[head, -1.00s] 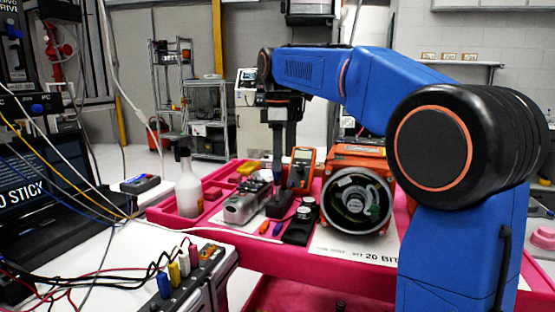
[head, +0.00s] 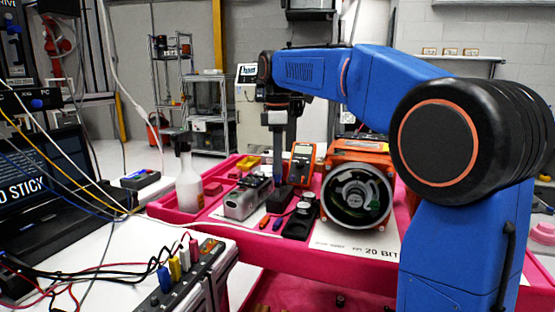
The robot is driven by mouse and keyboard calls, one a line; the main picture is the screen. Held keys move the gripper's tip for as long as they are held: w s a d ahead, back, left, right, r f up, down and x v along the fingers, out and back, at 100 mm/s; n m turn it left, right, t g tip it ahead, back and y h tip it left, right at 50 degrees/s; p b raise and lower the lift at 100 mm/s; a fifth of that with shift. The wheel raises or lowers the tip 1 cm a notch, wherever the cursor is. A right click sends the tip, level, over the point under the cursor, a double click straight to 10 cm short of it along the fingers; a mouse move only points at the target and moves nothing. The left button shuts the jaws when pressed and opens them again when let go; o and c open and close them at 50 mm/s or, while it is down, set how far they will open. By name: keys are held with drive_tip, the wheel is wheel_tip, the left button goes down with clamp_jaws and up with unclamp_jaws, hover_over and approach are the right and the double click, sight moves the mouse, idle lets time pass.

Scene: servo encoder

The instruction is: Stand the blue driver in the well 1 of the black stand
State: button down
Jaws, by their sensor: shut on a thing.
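My gripper (head: 278,148) points down over the pink bench, left of the orange motor housing. It is shut on a narrow blue upright piece, which I take to be the blue driver (head: 278,166). The driver hangs roughly vertical below the fingers. The black stand (head: 281,199) is a small dark block just below the driver's lower end. Its wells are too small to make out, and I cannot tell whether the driver's tip is above, behind or inside it.
A grey metal device (head: 246,200) is close on the left, a white spray bottle (head: 188,185) beyond it. An orange meter (head: 301,165) and the motor housing (head: 355,190) stand on the right. A black tray (head: 299,224) and small coloured tools (head: 264,221) lie in front.

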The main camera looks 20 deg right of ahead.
drive_tip(key=shift+f, duration=0.85)
drive_tip(key=c, duration=1.4)
unclamp_jaws()
drive_tip(key=shift+c, duration=0.4)
drive_tip(key=shift+r, duration=0.1)
drive_tip(key=shift+c, duration=0.2)
drive_tip(key=shift+r, duration=3.65)
